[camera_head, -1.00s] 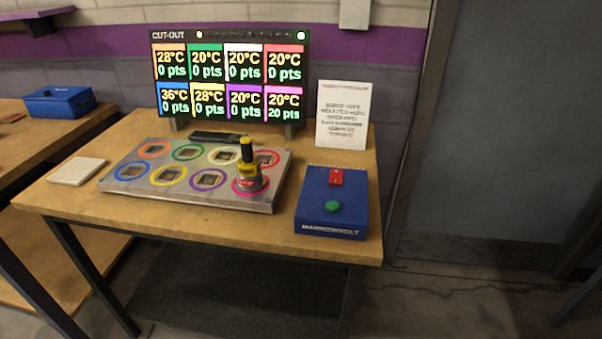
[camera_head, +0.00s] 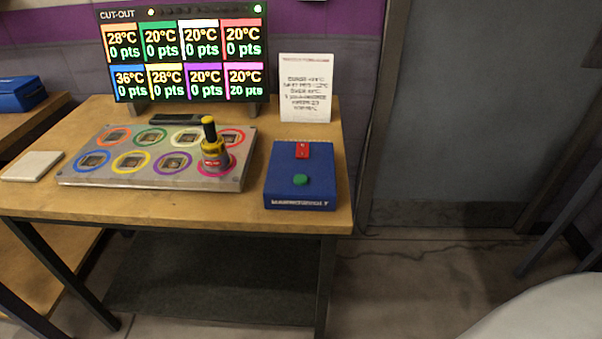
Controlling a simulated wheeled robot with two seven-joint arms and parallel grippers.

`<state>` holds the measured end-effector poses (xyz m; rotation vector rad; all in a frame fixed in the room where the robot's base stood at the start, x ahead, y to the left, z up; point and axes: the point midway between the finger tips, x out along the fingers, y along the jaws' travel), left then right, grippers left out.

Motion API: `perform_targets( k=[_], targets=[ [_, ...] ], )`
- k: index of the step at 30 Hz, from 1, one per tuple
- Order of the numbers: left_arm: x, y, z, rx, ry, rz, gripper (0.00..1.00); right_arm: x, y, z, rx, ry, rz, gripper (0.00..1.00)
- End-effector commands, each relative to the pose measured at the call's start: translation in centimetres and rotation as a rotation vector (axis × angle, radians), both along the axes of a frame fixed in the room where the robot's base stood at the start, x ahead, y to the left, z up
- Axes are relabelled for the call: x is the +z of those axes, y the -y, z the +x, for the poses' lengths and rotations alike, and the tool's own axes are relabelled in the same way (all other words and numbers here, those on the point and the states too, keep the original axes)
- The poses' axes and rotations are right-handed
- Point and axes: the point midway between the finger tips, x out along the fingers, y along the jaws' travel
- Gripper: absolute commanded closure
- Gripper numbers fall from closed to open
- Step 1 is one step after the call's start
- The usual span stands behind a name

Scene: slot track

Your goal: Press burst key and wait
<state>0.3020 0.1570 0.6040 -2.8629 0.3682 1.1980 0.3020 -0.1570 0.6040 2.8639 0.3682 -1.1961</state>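A blue box (camera_head: 318,166) labelled MARROWVOLT sits at the right end of the wooden table. On its top are a green round button (camera_head: 300,180) and a red switch (camera_head: 302,151). A grey plate (camera_head: 130,168) with several coloured ring sockets lies to its left. A yellow and black plug (camera_head: 212,146) stands upright on the pink-ringed socket. The CUT-OUT screen (camera_head: 185,52) behind shows temperatures and points; the pink-bordered cell reads 20°C and 20 pts, and the blue one reads 36°C. Neither gripper is in view.
A white printed sign (camera_head: 306,88) stands at the back right of the table (camera_head: 170,207). A pale pad (camera_head: 32,166) lies at the left. A second blue box (camera_head: 20,94) is on another table. Floor to the right is clear before a grey door (camera_head: 470,110).

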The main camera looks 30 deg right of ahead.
Motion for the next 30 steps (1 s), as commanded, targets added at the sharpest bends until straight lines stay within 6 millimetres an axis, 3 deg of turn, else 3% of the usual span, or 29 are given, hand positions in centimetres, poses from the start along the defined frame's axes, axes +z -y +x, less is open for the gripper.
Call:
perform_targets(
  k=[10, 21, 30],
  targets=[
    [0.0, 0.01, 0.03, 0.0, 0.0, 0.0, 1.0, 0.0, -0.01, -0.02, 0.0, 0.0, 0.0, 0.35],
    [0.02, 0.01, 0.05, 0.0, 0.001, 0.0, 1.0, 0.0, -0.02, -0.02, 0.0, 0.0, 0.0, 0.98],
    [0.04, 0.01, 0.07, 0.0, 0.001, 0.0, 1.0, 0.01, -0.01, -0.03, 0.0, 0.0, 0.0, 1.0]
  ],
)
